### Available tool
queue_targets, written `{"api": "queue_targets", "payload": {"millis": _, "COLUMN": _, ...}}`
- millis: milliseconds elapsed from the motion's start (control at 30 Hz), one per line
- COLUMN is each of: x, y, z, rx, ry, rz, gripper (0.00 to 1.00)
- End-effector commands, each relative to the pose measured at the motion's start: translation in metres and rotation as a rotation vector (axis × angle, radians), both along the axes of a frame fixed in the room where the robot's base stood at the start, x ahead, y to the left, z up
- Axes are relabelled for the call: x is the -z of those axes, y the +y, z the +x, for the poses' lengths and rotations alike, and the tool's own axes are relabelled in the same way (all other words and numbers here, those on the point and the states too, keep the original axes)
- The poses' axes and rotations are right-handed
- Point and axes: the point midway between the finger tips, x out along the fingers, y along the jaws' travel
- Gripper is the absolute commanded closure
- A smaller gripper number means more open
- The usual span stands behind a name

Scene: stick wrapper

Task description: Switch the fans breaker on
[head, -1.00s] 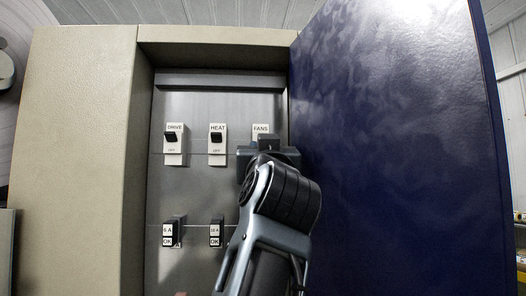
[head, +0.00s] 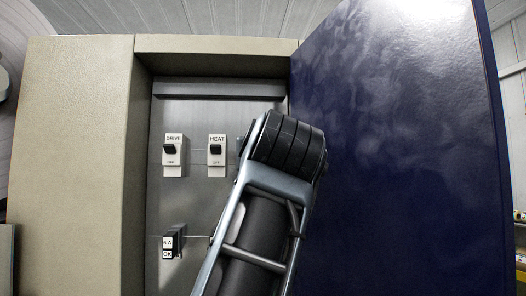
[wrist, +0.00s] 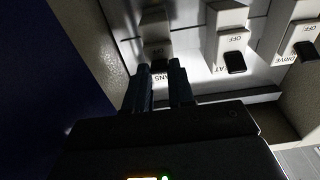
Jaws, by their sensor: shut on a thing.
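The fans breaker (wrist: 155,22) is a pale block on the panel, upside down in the wrist view. Part of its label shows between my fingers. My gripper (wrist: 160,75) has its two dark fingers on either side of the breaker's dark lever, shut on it. The lever is mostly hidden between the fingertips, so its exact position is unclear. In the head view my arm covers the fans breaker and most of the gripper.
The heat breaker (head: 217,168) and drive breaker (head: 173,168) stand left of my arm, black levers at the top with OFF showing below. A fuse holder (head: 174,243) sits lower. The blue cabinet door (head: 400,160) stands open close on the right; the beige cabinet wall (head: 75,160) is left.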

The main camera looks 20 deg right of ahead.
Motion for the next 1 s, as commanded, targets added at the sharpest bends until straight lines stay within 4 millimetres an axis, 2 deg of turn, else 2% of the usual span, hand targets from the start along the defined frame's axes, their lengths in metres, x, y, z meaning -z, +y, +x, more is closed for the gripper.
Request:
{"api": "queue_targets", "payload": {"millis": 33, "x": -0.006, "y": -0.001, "z": 0.000, "rx": 0.002, "ry": 0.040, "rz": 0.016, "gripper": 1.00}}
{"api": "queue_targets", "payload": {"millis": 500, "x": -0.025, "y": -0.003, "z": 0.004, "rx": 0.002, "ry": 0.428, "rz": 0.141, "gripper": 1.00}}
{"api": "queue_targets", "payload": {"millis": 1000, "x": -0.032, "y": -0.003, "z": 0.008, "rx": 0.001, "ry": 0.615, "rz": 0.200, "gripper": 1.00}}
